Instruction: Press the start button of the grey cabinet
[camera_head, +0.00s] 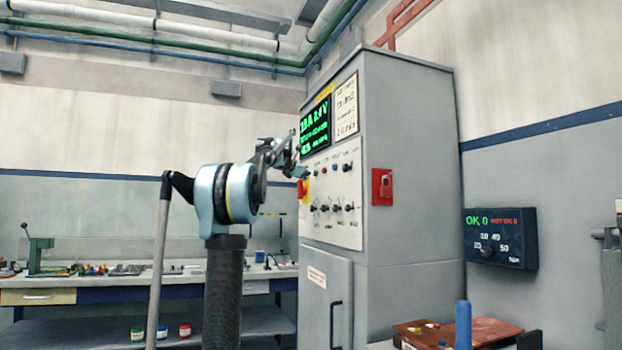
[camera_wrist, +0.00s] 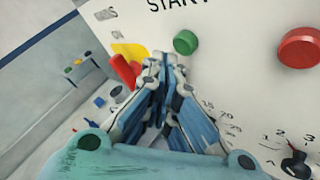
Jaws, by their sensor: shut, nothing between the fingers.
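The grey cabinet (camera_head: 415,170) stands right of centre in the head view, its light control panel (camera_head: 334,225) facing left. In the wrist view, the round green start button (camera_wrist: 186,42) sits under the printed word START. My gripper (camera_head: 302,173) is at the panel's left edge in the head view. In the wrist view its fingers (camera_wrist: 165,62) are shut and empty, with the tips just below and left of the green button in the picture. A gap shows between tips and button in the picture; the exact depth is unclear.
A larger red button (camera_wrist: 299,48) lies right of the green one. Black knobs (camera_wrist: 297,164) sit lower on the panel. A red switch (camera_head: 382,187) is on the cabinet's side. A workbench (camera_head: 100,282) stands behind, left.

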